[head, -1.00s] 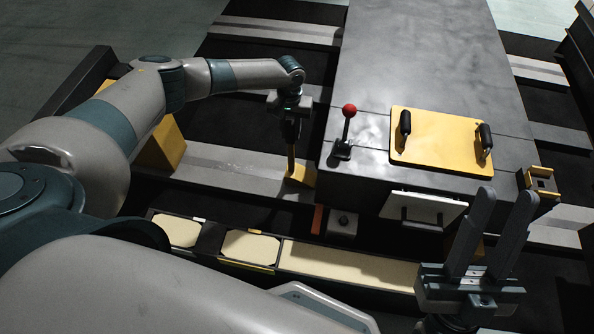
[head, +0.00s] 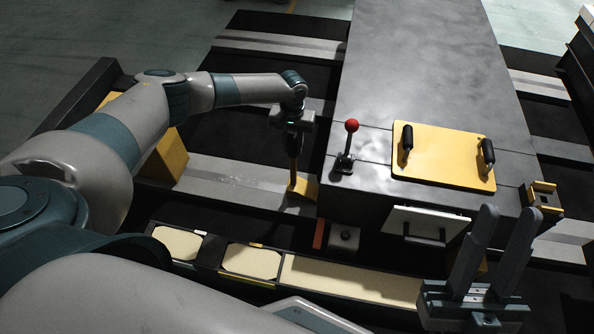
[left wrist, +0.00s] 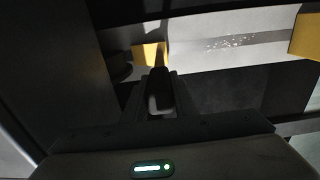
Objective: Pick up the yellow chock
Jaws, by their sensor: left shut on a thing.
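The yellow chock (head: 306,188) sits on the grey rail beside the left side of the dark grey casing. A thin upright handle rises from it. My left gripper (head: 294,152) points down over the chock and is shut on this handle. In the left wrist view the jaws (left wrist: 158,82) close around a dark bar, with part of the yellow chock (left wrist: 152,54) just beyond. The chock appears to rest on the rail; its underside is hidden. My right gripper (head: 505,213) is open and empty, fingers up, at the lower right.
A red-knobbed lever (head: 351,128) and a yellow plate with two black handles (head: 440,155) are on the casing (head: 420,60), close right of my left gripper. A larger yellow block (head: 166,158) stands to the left. A tray with cream panels (head: 345,279) lies in front.

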